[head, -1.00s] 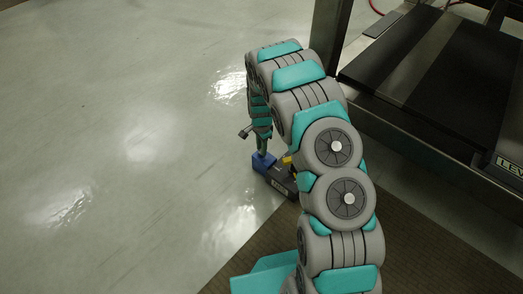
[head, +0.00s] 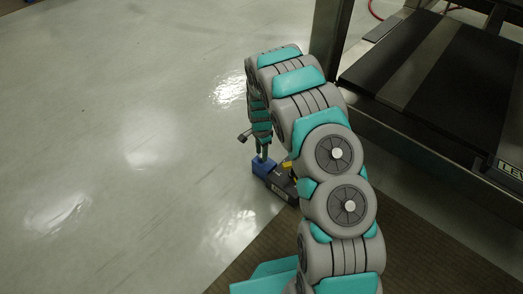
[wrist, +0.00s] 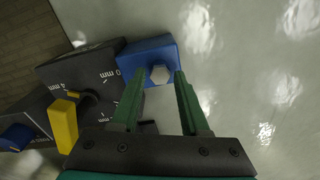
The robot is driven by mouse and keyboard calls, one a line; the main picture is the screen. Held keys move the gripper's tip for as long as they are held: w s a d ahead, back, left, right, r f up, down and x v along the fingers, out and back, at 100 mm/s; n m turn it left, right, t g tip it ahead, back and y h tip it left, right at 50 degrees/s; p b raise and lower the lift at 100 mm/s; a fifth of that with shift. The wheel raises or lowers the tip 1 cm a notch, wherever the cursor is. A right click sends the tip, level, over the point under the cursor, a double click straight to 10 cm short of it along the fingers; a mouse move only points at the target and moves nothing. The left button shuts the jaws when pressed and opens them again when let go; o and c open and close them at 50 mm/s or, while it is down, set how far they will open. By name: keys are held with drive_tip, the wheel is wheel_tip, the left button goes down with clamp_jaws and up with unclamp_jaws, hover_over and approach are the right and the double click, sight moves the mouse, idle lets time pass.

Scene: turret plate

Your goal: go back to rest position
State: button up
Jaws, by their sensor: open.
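My gripper (wrist: 158,100) is open in the wrist view, with its two green fingers apart and nothing held between them. Beyond the fingertips is a blue block (wrist: 150,58) with a light hexagonal bolt head on it. The block joins a dark plate (wrist: 85,68) with "mm" markings, a dial and a yellow handle (wrist: 63,125). In the head view, the gripper (head: 262,150) points down just above the blue block (head: 262,166). The dark device (head: 283,188) is partly hidden behind my arm. I cannot tell whether the fingers touch the block.
A dark treadmill-like platform (head: 425,65) with a metal frame stands at the right. A brown mat (head: 420,255) lies at the lower right. The pale shiny floor (head: 110,140) at the left is clear. A blue knob (wrist: 16,137) shows at the wrist view's left edge.

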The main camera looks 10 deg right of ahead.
drive_tip(key=n+p, duration=0.1)
drive_tip(key=n, duration=0.3)
drive_tip(key=shift+r, duration=0.2)
drive_tip(key=n+p, duration=0.1)
drive_tip(key=n, duration=0.4)
drive_tip(key=shift+a, duration=0.1)
drive_tip(key=n, duration=0.2)
drive_tip(key=shift+n+p, duration=0.3)
drive_tip(key=shift+p, duration=0.1)
drive_tip(key=n, duration=0.5)
drive_tip(key=shift+f, duration=0.2)
drive_tip(key=n, duration=0.2)
drive_tip(key=shift+f+n+b, duration=0.1)
drive_tip(key=shift+n+b, duration=0.2)
drive_tip(key=shift+n, duration=0.1)
drive_tip(key=n+b, duration=0.1)
drive_tip(key=n, duration=0.4)
drive_tip(key=shift+f+b, duration=0.1)
drive_tip(key=shift+b, duration=0.2)
drive_tip(key=n+b, duration=0.1)
drive_tip(key=n, duration=0.3)
drive_tip(key=shift+n+b, duration=0.3)
drive_tip(key=shift+n, duration=0.9)
drive_tip(key=shift+r+n, duration=0.25)
drive_tip(key=shift+n, duration=0.35)
clamp_jaws()
